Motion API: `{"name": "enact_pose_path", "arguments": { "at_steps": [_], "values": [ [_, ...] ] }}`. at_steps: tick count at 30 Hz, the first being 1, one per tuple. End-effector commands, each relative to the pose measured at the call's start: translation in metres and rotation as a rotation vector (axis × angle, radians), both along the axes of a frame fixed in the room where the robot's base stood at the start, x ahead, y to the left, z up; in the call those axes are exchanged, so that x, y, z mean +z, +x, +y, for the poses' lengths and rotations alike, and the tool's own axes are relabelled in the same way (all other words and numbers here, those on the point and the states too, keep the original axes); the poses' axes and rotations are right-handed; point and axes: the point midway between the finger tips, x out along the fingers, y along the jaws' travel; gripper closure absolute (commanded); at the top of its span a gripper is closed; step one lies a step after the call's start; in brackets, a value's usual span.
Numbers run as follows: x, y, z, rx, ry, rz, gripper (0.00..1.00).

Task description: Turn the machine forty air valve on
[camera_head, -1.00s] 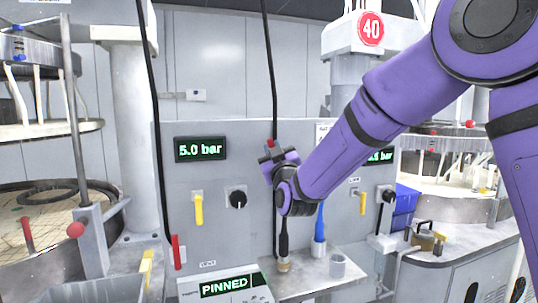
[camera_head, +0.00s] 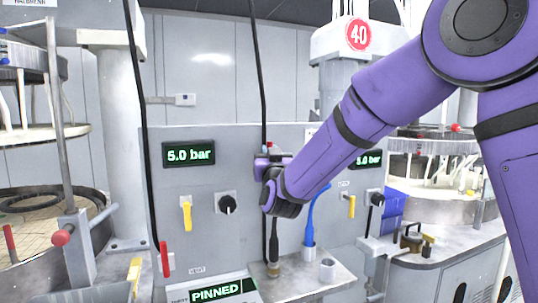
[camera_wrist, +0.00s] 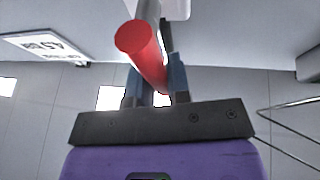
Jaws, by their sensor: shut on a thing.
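The red round 40 sign (camera_head: 358,35) is on the white column head at the upper right. My gripper (camera_head: 270,156) is in front of the grey panel, between the two pressure displays. In the wrist view, the fingers (camera_wrist: 156,86) are shut on a red rod-like handle (camera_wrist: 142,48), whose round end points towards the upper left. In the head view only a small red tip shows above the gripper. A yellow lever (camera_head: 187,215) hangs down on the left part of the panel, and another yellow lever (camera_head: 351,205) hangs on the right part. I cannot tell what the red handle belongs to.
The left display (camera_head: 189,154) reads 5.0 bar; the right display (camera_head: 369,160) is partly behind my arm. A black knob (camera_head: 227,204) and a red lever (camera_head: 164,260) are on the panel. A PINNED display (camera_head: 217,291) and a blue-handled brush (camera_head: 310,235) stand below.

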Motion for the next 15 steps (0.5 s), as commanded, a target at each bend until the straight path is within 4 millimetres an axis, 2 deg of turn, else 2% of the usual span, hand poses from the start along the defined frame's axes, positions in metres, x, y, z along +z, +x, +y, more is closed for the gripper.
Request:
{"name": "enact_pose_path", "arguments": {
  "at_steps": [5, 6, 9, 15],
  "values": [
    [-0.0022, 0.0, -0.0003, 0.0, 0.0, 0.005, 1.0],
    [-0.0022, 0.0, -0.0003, 0.0, 0.0, 0.005, 0.78],
    [-0.0019, 0.0002, -0.0003, 0.0, -0.001, 0.004, 0.57],
    [-0.001, 0.0001, -0.0001, 0.0, -0.001, 0.002, 0.57]
  ]
}}
